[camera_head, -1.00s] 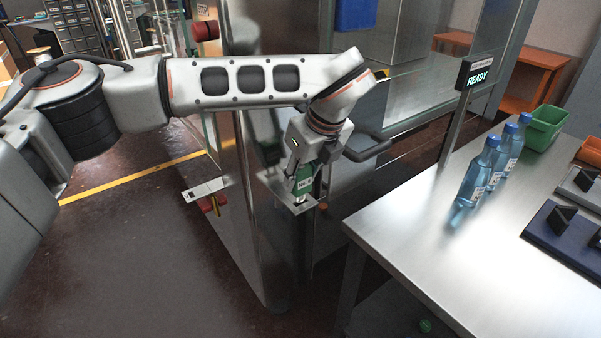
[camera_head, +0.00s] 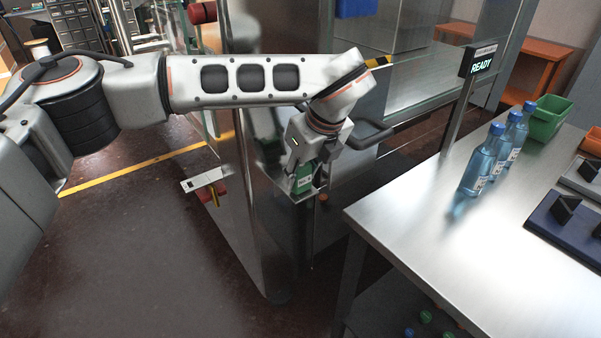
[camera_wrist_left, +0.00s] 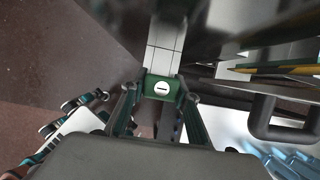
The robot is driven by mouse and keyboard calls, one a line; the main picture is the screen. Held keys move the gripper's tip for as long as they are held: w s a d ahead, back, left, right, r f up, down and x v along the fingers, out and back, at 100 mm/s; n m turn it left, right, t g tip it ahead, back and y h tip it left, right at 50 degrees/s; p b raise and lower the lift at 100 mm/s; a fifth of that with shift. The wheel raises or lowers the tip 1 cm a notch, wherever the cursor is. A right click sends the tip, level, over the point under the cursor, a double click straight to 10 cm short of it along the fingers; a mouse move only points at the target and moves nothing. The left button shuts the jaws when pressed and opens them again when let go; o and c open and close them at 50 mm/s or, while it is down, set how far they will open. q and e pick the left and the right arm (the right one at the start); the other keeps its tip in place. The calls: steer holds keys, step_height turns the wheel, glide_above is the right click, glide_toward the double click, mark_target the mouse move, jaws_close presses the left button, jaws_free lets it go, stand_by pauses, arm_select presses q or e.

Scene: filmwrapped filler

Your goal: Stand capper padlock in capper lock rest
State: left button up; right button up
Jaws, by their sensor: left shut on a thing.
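The green capper padlock (camera_head: 304,178) hangs in my left gripper (camera_head: 306,165), beside the tall steel cabinet. The fingers are shut on it, and its lower part shows below them. In the left wrist view its green face with a white keyhole disc (camera_wrist_left: 161,88) shows between the fingers of my left gripper (camera_wrist_left: 160,100). A small steel bracket (camera_head: 310,194) on the cabinet is right under the padlock and may be the lock rest. Gripper and padlock partly hide it, and I cannot tell whether they touch. My right gripper is out of view.
A dark bar handle (camera_head: 372,138) sticks out close to the right of my gripper. Another steel plate (camera_head: 202,180) with red items is on the left. The steel table (camera_head: 430,210) at the right carries blue bottles (camera_head: 485,165) and a green bin (camera_head: 548,118).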

arm_select(q)
steer(key=shift+f, duration=0.3)
stand_by(0.6)
steer(key=o, duration=1.3)
